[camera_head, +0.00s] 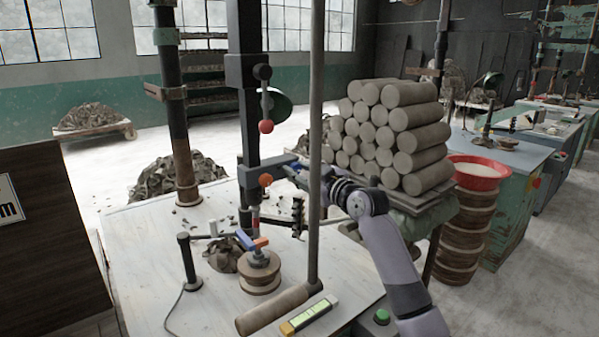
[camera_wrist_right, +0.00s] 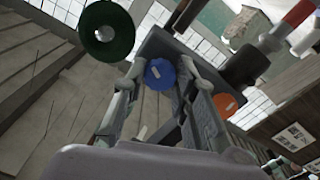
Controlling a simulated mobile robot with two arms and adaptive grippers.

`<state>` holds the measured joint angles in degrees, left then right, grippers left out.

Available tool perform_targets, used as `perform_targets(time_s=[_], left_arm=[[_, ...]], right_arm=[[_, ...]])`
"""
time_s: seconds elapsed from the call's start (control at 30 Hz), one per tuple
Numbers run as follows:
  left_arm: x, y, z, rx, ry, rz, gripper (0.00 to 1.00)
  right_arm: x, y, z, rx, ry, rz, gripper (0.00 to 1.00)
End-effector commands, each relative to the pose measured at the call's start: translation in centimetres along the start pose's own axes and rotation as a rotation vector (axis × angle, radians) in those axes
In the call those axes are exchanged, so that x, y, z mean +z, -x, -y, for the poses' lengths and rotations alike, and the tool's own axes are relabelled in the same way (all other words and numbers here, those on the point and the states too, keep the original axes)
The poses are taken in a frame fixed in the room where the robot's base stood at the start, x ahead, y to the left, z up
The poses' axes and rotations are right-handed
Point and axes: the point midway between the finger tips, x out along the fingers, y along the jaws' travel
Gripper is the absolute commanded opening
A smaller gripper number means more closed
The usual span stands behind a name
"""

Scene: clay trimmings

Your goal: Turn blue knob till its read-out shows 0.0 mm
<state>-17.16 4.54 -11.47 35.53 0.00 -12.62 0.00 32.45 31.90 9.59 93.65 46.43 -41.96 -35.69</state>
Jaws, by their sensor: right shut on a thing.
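The blue knob (camera_wrist_right: 160,74) shows as a round blue face in the right wrist view, on the end of a dark block. My right gripper (camera_wrist_right: 162,69) has one finger on each side of it, shut on it. In the head view my right gripper (camera_head: 291,172) reaches in from the right to the dark upright stand (camera_head: 248,110). Its fingers hide most of the knob there. An orange knob (camera_head: 265,180) sits beside it and also shows in the right wrist view (camera_wrist_right: 223,105). I cannot make out any read-out figures. My left gripper is not in view.
A grey pole (camera_head: 315,120) stands close to my right gripper. Below are a blue-and-orange lever piece on a round wooden block (camera_head: 260,275), a clay roll (camera_head: 272,310) and a yellow-ended bar (camera_head: 309,316). Stacked clay cylinders (camera_head: 408,118) stand behind my right arm.

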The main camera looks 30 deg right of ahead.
Motion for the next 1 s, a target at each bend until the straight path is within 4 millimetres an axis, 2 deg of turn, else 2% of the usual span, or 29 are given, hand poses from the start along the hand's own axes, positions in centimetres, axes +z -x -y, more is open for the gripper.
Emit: perform_targets(time_s=[0.37,1.0], left_arm=[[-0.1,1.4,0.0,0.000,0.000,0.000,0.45],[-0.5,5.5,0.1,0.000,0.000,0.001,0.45]], right_arm=[[-0.2,0.0,0.0,-0.001,-0.140,0.002,0.00],[-0.2,0.0,0.0,0.000,-0.678,0.002,0.00]])
